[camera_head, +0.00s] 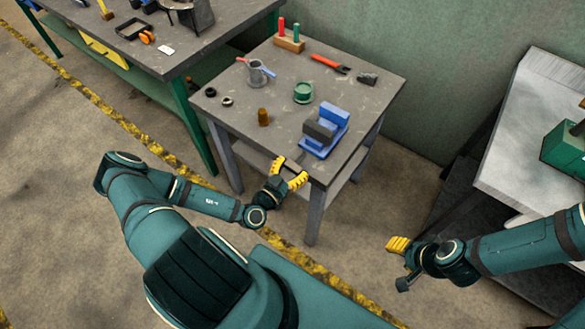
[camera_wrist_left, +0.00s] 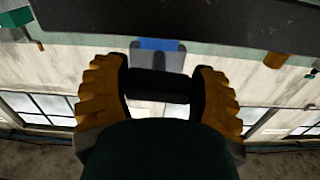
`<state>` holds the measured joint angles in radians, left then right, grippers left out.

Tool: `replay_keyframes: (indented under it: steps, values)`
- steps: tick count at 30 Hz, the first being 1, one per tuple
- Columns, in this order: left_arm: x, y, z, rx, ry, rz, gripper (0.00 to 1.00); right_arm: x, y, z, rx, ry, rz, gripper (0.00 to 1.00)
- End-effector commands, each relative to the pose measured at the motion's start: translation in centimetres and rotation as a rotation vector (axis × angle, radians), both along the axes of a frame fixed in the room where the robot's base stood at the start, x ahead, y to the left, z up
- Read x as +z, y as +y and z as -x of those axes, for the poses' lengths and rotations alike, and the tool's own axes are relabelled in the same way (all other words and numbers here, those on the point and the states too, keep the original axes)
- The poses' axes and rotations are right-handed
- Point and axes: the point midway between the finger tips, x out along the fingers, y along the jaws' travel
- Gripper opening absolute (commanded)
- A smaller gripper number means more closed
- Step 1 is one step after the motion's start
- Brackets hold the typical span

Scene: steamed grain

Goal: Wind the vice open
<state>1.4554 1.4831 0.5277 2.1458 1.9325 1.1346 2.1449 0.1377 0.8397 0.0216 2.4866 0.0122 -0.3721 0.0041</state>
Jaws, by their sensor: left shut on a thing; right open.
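The vice (camera_head: 326,129) has a blue body and dark grey jaws. It is mounted near the front right corner of a small grey table in the head view. Its blue and grey end also shows behind my fingers in the left wrist view (camera_wrist_left: 158,57). My left gripper (camera_head: 288,173) is at the table's front edge, just in front of the vice. It is shut on a dark bar (camera_wrist_left: 160,85), seemingly the vice handle, which lies across between its yellow fingers. The jaw gap is too small to judge. My right gripper (camera_head: 398,246) is open and empty, right of the table.
The small table (camera_head: 285,85) also holds a brown cylinder (camera_head: 263,117), a green round container (camera_head: 303,92), a grey mug (camera_head: 257,74) and red-handled pliers (camera_head: 328,63). A larger bench (camera_head: 165,62) stands left, and a metal bench (camera_head: 530,140) right.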

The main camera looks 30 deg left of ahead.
Motion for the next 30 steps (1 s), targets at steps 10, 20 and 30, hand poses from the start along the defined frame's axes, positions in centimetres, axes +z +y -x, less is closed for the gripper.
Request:
replay_keyframes:
  steps: [10, 20, 30]
  values:
    - [-0.04, -0.08, 0.02, 0.0, 0.007, 0.082, 0.27, -0.15, 0.01, -0.01, 0.0, 0.0, 0.0, 0.47]
    - [-0.01, -0.09, 0.02, 0.0, 0.008, 0.087, 0.27, -0.15, 0.01, -0.01, 0.0, 0.0, 0.0, 0.47]
    - [0.0, -0.08, 0.01, 0.0, 0.007, 0.085, 0.96, -0.15, 0.01, -0.01, 0.0, 0.0, 0.0, 0.47]
